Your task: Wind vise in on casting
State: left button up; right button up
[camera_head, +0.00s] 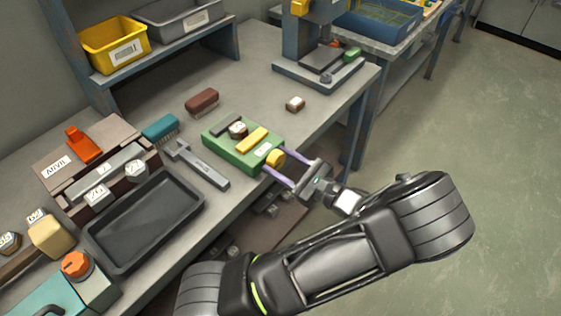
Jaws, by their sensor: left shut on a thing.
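The green vise (217,141) sits near the front edge of the workbench. It has a dark fixed jaw (226,126), a yellow moving jaw bar (253,140) and a round yellow handle (276,158) at its front right end. A small brown and white casting (238,129) stands between the jaws; whether both jaws touch it I cannot tell. My left gripper (274,162) reaches in from the front right, with its two fingers on either side of the yellow handle, shut on it. My right gripper is not in view.
Another small block (295,104) lies to the right. The anvil box (95,165) is left; a press (318,60) stands behind.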

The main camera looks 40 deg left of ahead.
pick_arm(q)
jog(key=c, duration=0.7)
jog(key=shift+c, duration=0.2)
jog(key=m+p, duration=0.3)
jog(key=shift+r, duration=0.2)
jog(key=m+p, duration=0.2)
jog(key=shift+f+m, duration=0.1)
jog(key=shift+m, duration=0.3)
jog(key=shift+f+m+p, duration=0.1)
jog(key=shift+m+p, duration=0.25)
jog(key=shift+m, duration=0.15)
jog(key=o, duration=1.4)
jog(key=shift+c, duration=0.2)
